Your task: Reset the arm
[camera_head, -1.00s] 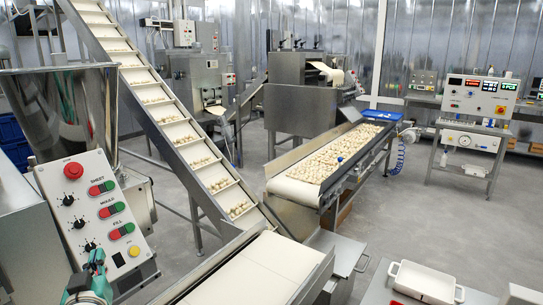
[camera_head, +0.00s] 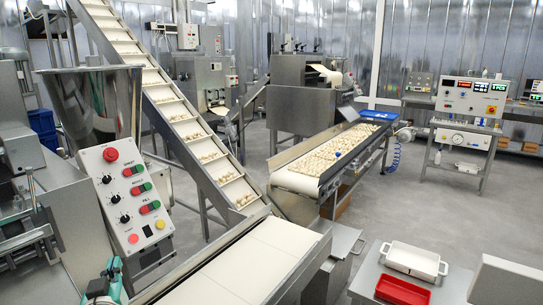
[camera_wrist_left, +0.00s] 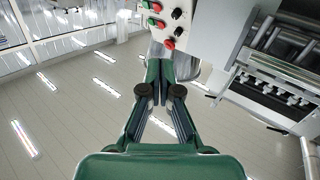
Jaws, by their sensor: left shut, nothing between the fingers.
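My left gripper (camera_head: 106,283) shows at the bottom left of the head view as a green and dark shape in front of the machine with the control panel. In the left wrist view my left gripper (camera_wrist_left: 160,62) is green, with its two fingers together and nothing between them. The grey control panel (camera_head: 130,222) stands just above the gripper in the head view, with a red knob, black dials and red and green buttons. The panel also shows beyond the fingertips in the left wrist view (camera_wrist_left: 163,30). My right gripper is in neither view.
A steel hopper (camera_head: 92,100) rises behind the panel. An inclined conveyor (camera_head: 192,130) carries pasta pieces. A flat belt (camera_head: 297,182) with many pieces lies further back. A white dish (camera_head: 413,258) and a red tray (camera_head: 402,291) sit at the lower right. Open grey floor lies between.

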